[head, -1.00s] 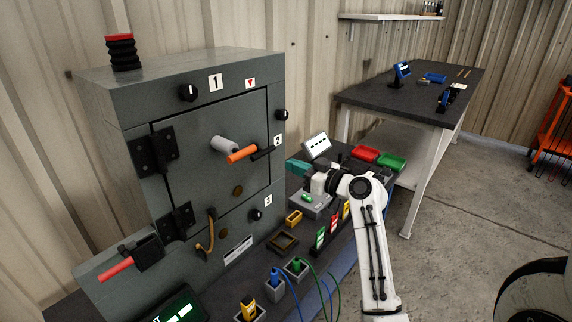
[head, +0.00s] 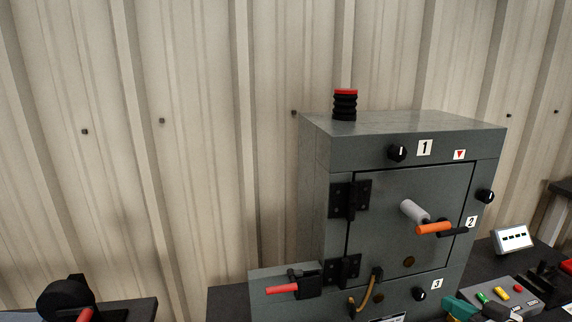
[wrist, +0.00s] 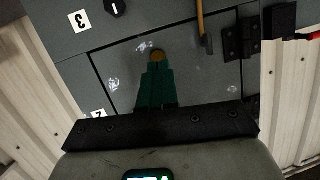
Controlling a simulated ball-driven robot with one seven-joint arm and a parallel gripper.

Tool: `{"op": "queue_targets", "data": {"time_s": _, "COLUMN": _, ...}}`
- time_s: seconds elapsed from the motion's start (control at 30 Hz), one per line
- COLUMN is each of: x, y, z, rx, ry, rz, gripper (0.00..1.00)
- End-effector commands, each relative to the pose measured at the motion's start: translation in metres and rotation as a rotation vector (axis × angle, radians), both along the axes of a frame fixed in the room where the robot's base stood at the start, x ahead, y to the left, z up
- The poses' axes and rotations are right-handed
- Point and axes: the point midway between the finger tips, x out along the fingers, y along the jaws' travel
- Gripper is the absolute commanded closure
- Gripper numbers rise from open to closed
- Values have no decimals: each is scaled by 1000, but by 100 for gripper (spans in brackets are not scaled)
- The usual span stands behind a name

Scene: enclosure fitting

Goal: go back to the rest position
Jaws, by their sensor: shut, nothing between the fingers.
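My gripper (head: 458,307) shows at the bottom right of the head view, in front of the lower right of the grey cabinet (head: 312,180). In the wrist view its teal fingers (wrist: 155,82) are together and empty, pointing toward the cabinet door (wrist: 185,80). The brass disc on the door (wrist: 157,56) shows just past the fingertips in that view; I cannot tell the gap. The door (head: 385,205) is closed, with an orange-handled lever (head: 433,228) and a grey cylinder (head: 414,211) on it. Most of my arm is outside the head view.
A red-handled lever (head: 282,288) juts from the cabinet's lower left. A black-and-red stack (head: 345,105) stands on top. A control box with coloured buttons (head: 505,293) and a white panel (head: 513,239) sit at right. A black device (head: 68,298) stands on a table at far left.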

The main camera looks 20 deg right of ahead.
Motion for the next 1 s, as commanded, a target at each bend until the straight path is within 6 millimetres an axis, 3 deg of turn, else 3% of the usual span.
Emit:
{"op": "queue_targets", "data": {"time_s": 0.03, "x": 6, "y": 34, "z": -19, "rx": 36, "ry": 83, "rz": 48, "gripper": 100}}
{"op": "queue_targets", "data": {"time_s": 0.17, "x": -1, "y": 108, "z": -69, "rx": 107, "ry": 325, "rz": 130, "gripper": 100}}
{"op": "queue_targets", "data": {"time_s": 0.3, "x": -34, "y": 175, "z": -110, "rx": 135, "ry": 595, "rz": 184, "gripper": 100}}
{"op": "queue_targets", "data": {"time_s": 0.4, "x": -70, "y": 210, "z": -131, "rx": 122, "ry": 784, "rz": 196, "gripper": 100}}
{"op": "queue_targets", "data": {"time_s": 0.53, "x": -118, "y": 237, "z": -144, "rx": 68, "ry": 993, "rz": 178, "gripper": 100}}
{"op": "queue_targets", "data": {"time_s": 0.7, "x": -162, "y": 246, "z": -146, "rx": -9, "ry": 1157, "rz": 131, "gripper": 100}}
{"op": "queue_targets", "data": {"time_s": 0.83, "x": -175, "y": 245, "z": -146, "rx": -38, "ry": 1202, "rz": 107, "gripper": 100}}
{"op": "queue_targets", "data": {"time_s": 1.0, "x": -177, "y": 245, "z": -146, "rx": -41, "ry": 1208, "rz": 103, "gripper": 100}}
